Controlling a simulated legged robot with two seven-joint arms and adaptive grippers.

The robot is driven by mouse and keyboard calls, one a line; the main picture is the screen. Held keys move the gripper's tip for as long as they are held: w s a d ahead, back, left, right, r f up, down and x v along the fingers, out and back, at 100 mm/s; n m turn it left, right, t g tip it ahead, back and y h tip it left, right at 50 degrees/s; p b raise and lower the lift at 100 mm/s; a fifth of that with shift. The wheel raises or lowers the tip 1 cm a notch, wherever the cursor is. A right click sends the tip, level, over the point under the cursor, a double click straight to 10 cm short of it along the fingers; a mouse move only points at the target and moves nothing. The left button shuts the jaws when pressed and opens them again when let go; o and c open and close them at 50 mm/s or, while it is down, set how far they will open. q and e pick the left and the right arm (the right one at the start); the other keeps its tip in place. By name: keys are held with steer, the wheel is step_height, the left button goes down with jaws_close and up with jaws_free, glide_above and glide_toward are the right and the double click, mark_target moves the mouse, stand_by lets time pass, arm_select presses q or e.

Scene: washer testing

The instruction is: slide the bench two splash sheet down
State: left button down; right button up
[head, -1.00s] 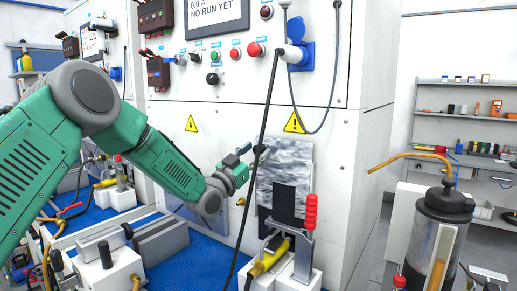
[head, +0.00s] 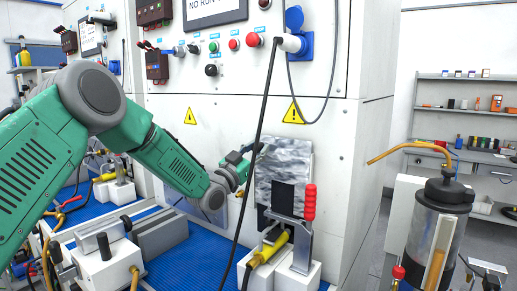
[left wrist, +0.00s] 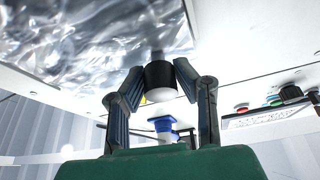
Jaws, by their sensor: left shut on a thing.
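The splash sheet (head: 290,155) is a cloudy grey, see-through panel standing upright against the white cabinet front, above the bench clamp. It also fills the upper left of the left wrist view (left wrist: 90,40). My left gripper (head: 252,160) is at the sheet's upper left edge. In the left wrist view its fingers (left wrist: 160,82) are shut on a black knob with a pale rounded end (left wrist: 160,80). The knob's join to the sheet is hard to make out. A dark patch (head: 285,195) shows at the sheet's lower part. My right gripper is not in view.
A toggle clamp with a red handle (head: 310,203) and a yellow fitting (head: 268,250) stand just below the sheet. A black cable (head: 252,150) hangs in front of the cabinet close to my gripper. A clear canister (head: 440,225) stands at the right.

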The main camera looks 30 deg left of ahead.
mark_target(265, 174)
arm_select(q)
step_height(265, 174, down, 10)
steer(key=b, duration=0.6)
steer(key=shift+f+b, duration=0.25)
steer(key=shift+b, duration=0.15)
steer(key=c, duration=1.3)
jaws_free()
steer(key=shift+f, duration=0.1)
steer(key=shift+o, duration=0.2)
steer(key=shift+a, duration=0.1)
steer(key=shift+s, duration=0.4)
steer(key=v, duration=1.1)
steer(key=shift+f, duration=0.2)
steer(key=shift+a, duration=0.1)
